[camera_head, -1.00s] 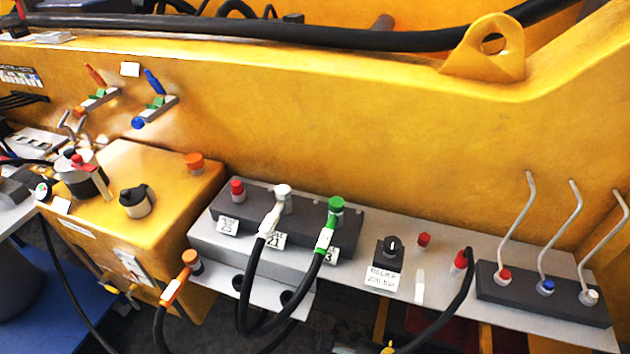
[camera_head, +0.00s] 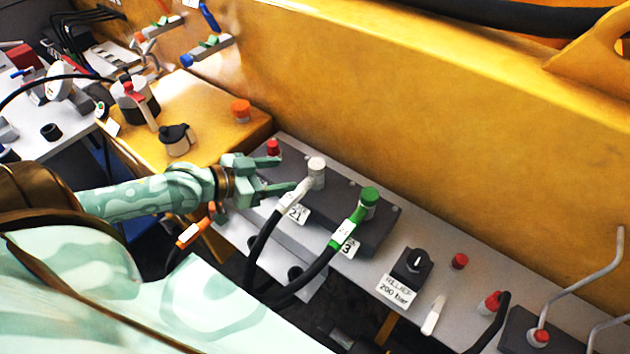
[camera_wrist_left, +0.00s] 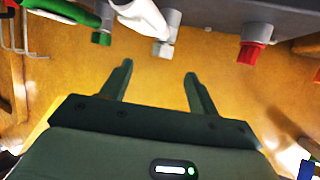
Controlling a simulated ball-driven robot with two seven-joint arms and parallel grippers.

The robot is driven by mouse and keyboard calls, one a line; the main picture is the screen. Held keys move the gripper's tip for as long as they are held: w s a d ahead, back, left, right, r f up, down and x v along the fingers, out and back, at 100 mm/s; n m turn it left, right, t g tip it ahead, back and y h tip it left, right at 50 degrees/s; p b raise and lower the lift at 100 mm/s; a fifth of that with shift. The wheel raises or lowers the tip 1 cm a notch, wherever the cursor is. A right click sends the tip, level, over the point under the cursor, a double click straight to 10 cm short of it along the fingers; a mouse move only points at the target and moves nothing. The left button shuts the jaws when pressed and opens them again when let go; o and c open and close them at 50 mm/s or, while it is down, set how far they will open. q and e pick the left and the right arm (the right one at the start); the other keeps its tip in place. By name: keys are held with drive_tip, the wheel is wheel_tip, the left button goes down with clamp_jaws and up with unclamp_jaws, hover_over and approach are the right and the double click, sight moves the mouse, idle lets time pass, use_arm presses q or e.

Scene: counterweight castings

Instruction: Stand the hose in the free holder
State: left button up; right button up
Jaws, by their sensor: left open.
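My left gripper (camera_head: 284,173) is open with nothing between its fingers. It hovers over the grey block (camera_head: 385,233), between the red cap (camera_head: 273,147) and the hose with the white end (camera_head: 316,173). A hose with a green end (camera_head: 369,199) stands to its right on the block. An orange-ended hose (camera_head: 190,234) is partly hidden behind my arm. In the left wrist view the open fingers (camera_wrist_left: 158,70) point toward the white end (camera_wrist_left: 163,47), with the green end (camera_wrist_left: 102,38) left and the red cap (camera_wrist_left: 252,52) right. I cannot tell which holder is free.
A black knob box (camera_head: 412,264) and a red button (camera_head: 460,261) sit on the grey shelf to the right. Another hose with a red end (camera_head: 491,302) stands beyond them. A yellow box (camera_head: 210,110) with an orange cap lies behind my arm.

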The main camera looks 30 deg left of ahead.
sight(316, 167)
use_arm(q)
drive_tip(key=x, duration=0.5)
drive_tip(key=shift+a+b, duration=0.1)
drive_tip(key=shift+b, duration=0.3)
drive_tip(key=x, duration=0.2)
drive_tip(key=b+x, duration=0.1)
drive_tip(key=x, duration=0.3)
drive_tip(key=shift+w+a, duration=0.2)
drive_tip(key=shift+w, duration=0.05)
drive_tip(key=shift+s, duration=0.1)
clamp_jaws()
